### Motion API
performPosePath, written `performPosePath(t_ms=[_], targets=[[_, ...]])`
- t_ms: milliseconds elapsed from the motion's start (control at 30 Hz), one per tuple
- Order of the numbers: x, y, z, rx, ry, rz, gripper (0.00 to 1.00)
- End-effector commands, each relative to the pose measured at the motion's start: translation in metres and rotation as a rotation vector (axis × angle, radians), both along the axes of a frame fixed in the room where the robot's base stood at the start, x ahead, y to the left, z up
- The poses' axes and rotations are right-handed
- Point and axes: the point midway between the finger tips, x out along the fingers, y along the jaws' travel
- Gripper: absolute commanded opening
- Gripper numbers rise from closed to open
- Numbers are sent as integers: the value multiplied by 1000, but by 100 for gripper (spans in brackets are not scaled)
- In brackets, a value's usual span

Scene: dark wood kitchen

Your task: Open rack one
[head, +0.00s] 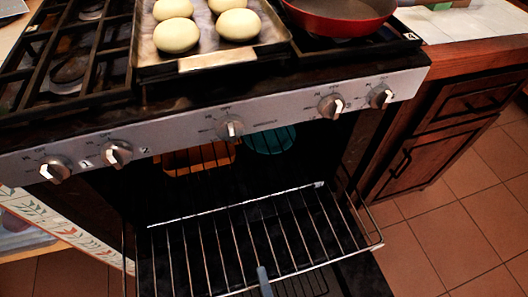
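The oven stands open below the stove's control panel. A wire rack (285,225) sticks out of it toward me, its front bar sloping across the bottom right of the head view. A narrow grey-blue piece (264,281), likely a fingertip of my gripper, rises at the bottom edge over the rack's front bars. The rest of the gripper is out of view. Whether it touches the rack, and whether it is open or shut, I cannot tell. More wire bars show below the rack.
An orange slatted item (196,158) and a teal one (270,139) show deep in the oven. A tray (214,62) with round pale buns and a red pan (342,15) stand on the stovetop. Wooden cabinets (440,130) are at right; the tiled floor (455,235) there is clear.

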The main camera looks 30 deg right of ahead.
Motion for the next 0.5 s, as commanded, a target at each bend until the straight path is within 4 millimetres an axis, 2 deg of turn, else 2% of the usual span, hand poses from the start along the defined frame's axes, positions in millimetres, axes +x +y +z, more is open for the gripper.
performPosePath(t_ms=[167, 500], targets=[[-22, 6, 0, 1, 5, -1, 40], [-93, 27, -1, 3, 5, -2, 40]])
